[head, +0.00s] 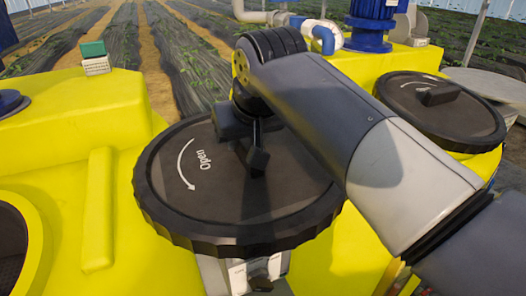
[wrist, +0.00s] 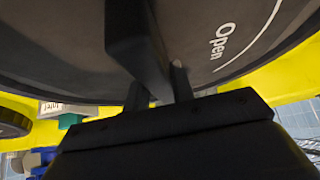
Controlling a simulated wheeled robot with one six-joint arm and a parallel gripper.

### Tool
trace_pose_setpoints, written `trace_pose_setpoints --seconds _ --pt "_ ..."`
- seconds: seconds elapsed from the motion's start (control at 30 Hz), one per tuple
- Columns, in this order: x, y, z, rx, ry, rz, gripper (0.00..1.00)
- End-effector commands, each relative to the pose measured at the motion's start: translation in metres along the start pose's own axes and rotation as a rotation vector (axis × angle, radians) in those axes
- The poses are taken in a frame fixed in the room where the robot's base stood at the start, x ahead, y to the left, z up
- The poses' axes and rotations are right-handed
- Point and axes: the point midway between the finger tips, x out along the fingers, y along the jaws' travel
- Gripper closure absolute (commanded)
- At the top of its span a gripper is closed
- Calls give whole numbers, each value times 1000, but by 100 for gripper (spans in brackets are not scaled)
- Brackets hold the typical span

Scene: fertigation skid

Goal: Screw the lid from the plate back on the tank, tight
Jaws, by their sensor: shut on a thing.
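The big black lid (head: 200,208), round with a ribbed rim, an "Open" label and a curved white arrow, is in the middle of the head view. My gripper (head: 256,160) is shut on the bar handle on its top. The wrist view also shows the lid (wrist: 60,50) with the handle (wrist: 135,40) between my fingers (wrist: 158,95). The lid looks roughly level and overlaps the yellow tank (head: 60,210); its underside is hidden, so contact below cannot be told. A dark round opening (head: 10,248) in the yellow tank is cut off at the left edge.
Another black lid (head: 445,108) sits on yellow tankwork at right, close to my arm. A pale grey flat surface (head: 495,84) lies beyond it. A green-and-white box (head: 94,58) stands on the left tank. A blue pump (head: 370,22) and piping (head: 322,34) stand at the back.

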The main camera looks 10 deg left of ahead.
Motion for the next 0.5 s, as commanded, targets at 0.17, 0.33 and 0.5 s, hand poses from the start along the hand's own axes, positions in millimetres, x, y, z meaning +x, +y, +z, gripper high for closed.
trace_pose_setpoints --seconds 0.17,0.33,0.5 --pt "-1 0 -1 0 3 0 99" --pt "-8 0 -6 0 4 0 99" --pt "-19 0 -13 0 5 0 99"
